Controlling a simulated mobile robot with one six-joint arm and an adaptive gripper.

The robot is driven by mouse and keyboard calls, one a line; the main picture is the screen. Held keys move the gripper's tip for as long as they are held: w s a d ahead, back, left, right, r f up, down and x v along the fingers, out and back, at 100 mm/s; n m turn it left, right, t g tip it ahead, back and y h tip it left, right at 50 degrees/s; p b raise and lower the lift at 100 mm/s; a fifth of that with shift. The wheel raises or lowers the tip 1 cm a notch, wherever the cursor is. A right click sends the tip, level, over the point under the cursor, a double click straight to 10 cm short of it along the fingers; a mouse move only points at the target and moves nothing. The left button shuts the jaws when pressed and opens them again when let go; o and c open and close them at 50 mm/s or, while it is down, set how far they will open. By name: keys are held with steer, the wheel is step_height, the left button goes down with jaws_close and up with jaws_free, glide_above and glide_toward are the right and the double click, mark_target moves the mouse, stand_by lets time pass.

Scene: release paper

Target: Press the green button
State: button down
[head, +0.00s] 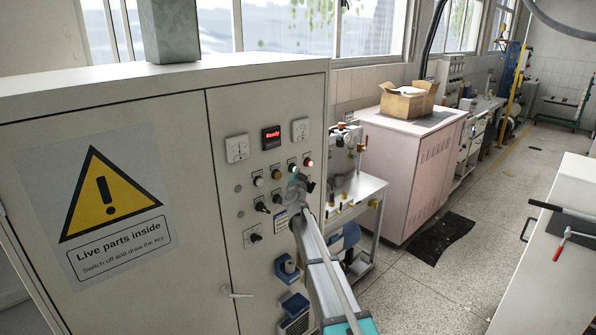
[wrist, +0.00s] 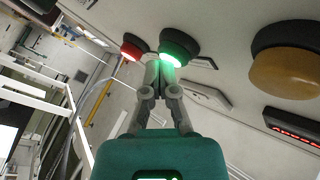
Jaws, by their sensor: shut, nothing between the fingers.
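The green button (head: 293,168) is a small lit knob on the grey control cabinet's front. In the wrist view the green button (wrist: 176,42) has a dark collar and glows bright green along its lower side. My gripper (wrist: 159,64) is shut and empty, its fingertips right at the glowing face. I cannot tell whether they touch it. In the head view my gripper (head: 301,182) is just below and in front of the button. The lit red button (head: 308,162) is to the right of the green one and also shows in the wrist view (wrist: 132,47).
The cabinet (head: 225,95) also bears a red display (head: 271,138) reading "Ready", two gauges, a yellow button (wrist: 286,72) and several dark switches. A metal cart (head: 362,190) stands right of it. A pink cabinet (head: 395,170) with a cardboard box (head: 408,101) is farther back.

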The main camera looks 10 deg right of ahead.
steer(key=shift+s, duration=0.15)
steer(key=shift+s+d+f, duration=0.1)
steer(key=shift+s+d, duration=0.35)
steer(key=shift+s, duration=0.1)
stand_by(0.3)
steer(key=shift+s+d, duration=0.75)
steer(key=shift+s, duration=0.3)
steer(key=shift+s+d, duration=0.75)
steer(key=shift+s, duration=0.25)
